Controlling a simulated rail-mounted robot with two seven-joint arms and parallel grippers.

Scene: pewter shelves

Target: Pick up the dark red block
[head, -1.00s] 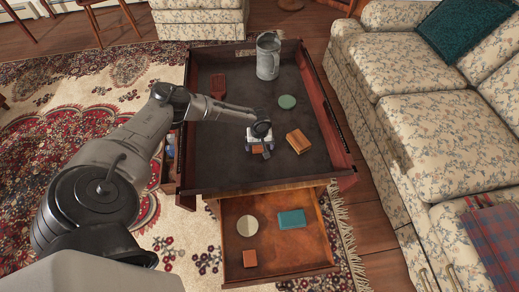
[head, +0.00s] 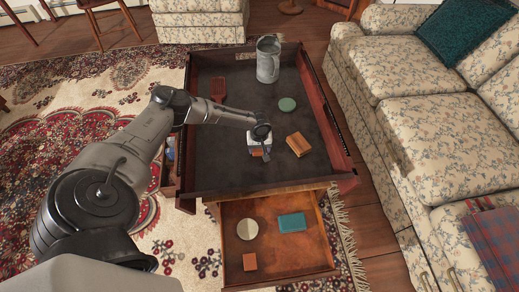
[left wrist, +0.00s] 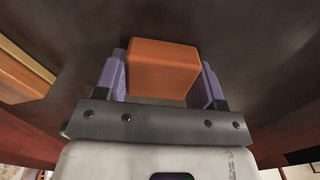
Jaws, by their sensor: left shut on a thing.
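My left gripper (head: 258,150) is over the dark floor of the large open tray-like table. It is shut on a small block, which shows orange-red in the left wrist view (left wrist: 164,68), between the two purple finger pads. In the head view only a little of this block shows under the gripper, and its colour looks orange-brown rather than dark red. I cannot tell whether it touches the table floor. My right gripper is not in view.
A wooden block (head: 298,144) lies close right of the gripper. A green disc (head: 287,104), a grey pitcher (head: 268,60) and a red slotted thing (head: 218,88) stand farther back. The open front drawer (head: 290,258) holds a pale disc, a teal box and an orange block.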

